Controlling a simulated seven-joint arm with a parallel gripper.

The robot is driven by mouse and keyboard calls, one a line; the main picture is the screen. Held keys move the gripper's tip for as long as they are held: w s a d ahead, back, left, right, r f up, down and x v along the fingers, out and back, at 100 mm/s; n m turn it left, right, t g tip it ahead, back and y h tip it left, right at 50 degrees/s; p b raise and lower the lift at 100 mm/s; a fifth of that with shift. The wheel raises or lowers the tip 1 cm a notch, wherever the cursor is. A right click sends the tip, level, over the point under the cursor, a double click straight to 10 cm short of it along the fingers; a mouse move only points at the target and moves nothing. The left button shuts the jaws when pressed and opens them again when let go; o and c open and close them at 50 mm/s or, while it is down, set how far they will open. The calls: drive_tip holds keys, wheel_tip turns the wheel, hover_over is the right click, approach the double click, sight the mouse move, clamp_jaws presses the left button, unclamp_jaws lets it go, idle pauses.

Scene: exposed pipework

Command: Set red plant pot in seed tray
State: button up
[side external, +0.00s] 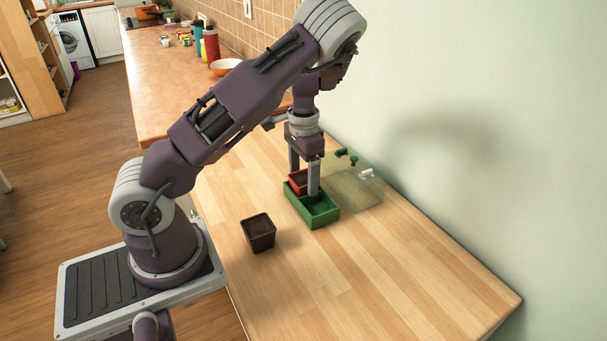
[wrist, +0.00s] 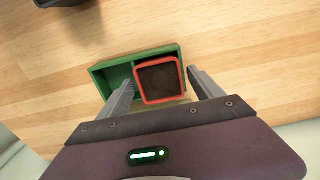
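The green seed tray (side external: 324,216) rests on the wooden counter and also shows in the wrist view (wrist: 112,76). The red plant pot (side external: 296,186), filled with dark soil, sits upright in the tray's far part in the side view, which is the right part in the wrist view (wrist: 158,81). The tray's other compartment is empty. My gripper (side external: 304,182) points down with one finger on each side of the pot. In the wrist view my gripper (wrist: 161,76) shows small gaps between both fingers and the pot, so it looks open. The pot's base is hidden.
A black pot (side external: 258,232) with soil stands in front of the tray. A clear panel or box (side external: 357,190) with green and white bits is behind the tray, near the wall. The counter's right part is clear. Bottles and a bowl (side external: 225,67) stand farther back.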

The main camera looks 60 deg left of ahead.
wheel_tip(320, 180, up, 12)
drive_tip(key=w+d+r+m+t+h, duration=0.1)
drive_tip(key=w+d+r+t, duration=0.1)
drive_tip(key=w+d+t, duration=0.3)
wheel_tip(320, 180, up, 15)
drive_tip(key=n+t+y, duration=0.4)
drive_tip(key=t, duration=0.3)
hover_over(303, 180)
drive_tip(key=w+d, duration=0.3)
drive_tip(key=w, duration=0.3)
drive_tip(key=s+d+g, duration=0.2)
drive_tip(key=s+d, duration=0.1)
drive_tip(key=s, duration=0.5)
drive_tip(key=s+d+f+m+g+h, duration=0.1)
drive_tip(key=s+d+f+g, duration=0.1)
drive_tip(key=s+d, duration=0.4)
drive_tip(key=s+d+f+m+g+h, duration=0.1)
drive_tip(key=s+d+f+g+h, duration=0.1)
drive_tip(key=s+d+f, duration=0.2)
drive_tip(key=s+d, duration=0.3)
drive_tip(key=s, duration=0.3)
drive_tip(key=shift+s+d+f+m, duration=0.15)
drive_tip(key=shift+s+f+m, duration=0.2)
drive_tip(key=shift+s+m, duration=0.05)
